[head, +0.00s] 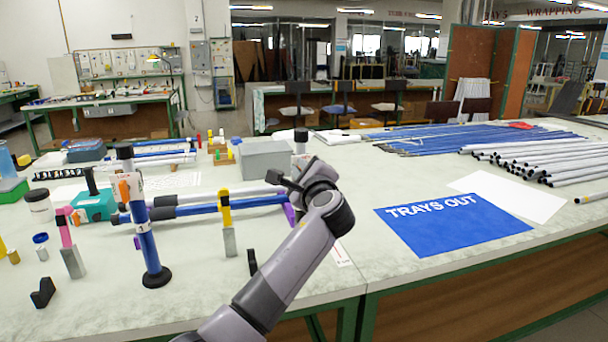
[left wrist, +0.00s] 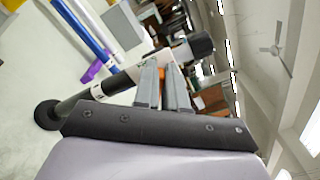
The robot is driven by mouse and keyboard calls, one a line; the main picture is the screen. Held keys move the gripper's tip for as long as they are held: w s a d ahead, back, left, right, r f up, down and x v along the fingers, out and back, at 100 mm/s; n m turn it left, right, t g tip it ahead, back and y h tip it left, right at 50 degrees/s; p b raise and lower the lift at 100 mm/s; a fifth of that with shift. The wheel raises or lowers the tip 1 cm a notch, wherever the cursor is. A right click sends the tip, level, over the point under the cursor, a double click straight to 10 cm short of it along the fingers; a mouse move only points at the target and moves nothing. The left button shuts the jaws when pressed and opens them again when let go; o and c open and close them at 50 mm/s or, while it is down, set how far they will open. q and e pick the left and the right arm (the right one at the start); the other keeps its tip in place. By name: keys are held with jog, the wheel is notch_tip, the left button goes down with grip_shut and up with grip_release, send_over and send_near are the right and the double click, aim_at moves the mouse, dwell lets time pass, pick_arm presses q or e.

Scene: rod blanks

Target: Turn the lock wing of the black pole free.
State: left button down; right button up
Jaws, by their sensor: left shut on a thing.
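The black pole stands behind my left gripper in the head view, where its black top cap (head: 300,135) and pale collar show above the fingers. Its lower part is hidden by my gripper and arm. The left wrist view shows the black pole (left wrist: 88,97) with a round black foot, dark tube, light collar and black cap. My left gripper (head: 283,184) is shut at the collar; its grey fingers (left wrist: 164,88) lie across the pole there. My right gripper is not in view.
A blue pole (head: 148,245) with an orange wing stands upright at left. Blue and grey rods lie behind it, near a grey box (head: 265,158). Small coloured pieces stand at front left. A blue "TRAYS OUT" mat (head: 450,230) lies at right, clear on top.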

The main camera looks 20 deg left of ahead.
pick_arm(q)
jog(key=n+b, duration=0.2)
jog(key=n, duration=0.1)
jog(key=f+n+b, duration=0.1)
jog(key=n+b, duration=0.1)
jog(key=n, duration=0.2)
jog(key=shift+s+a+f+b, duration=0.15)
jog(key=shift+b, duration=0.2)
jog(key=shift+n, duration=0.3)
jog(key=c, duration=1.2)
grip_release()
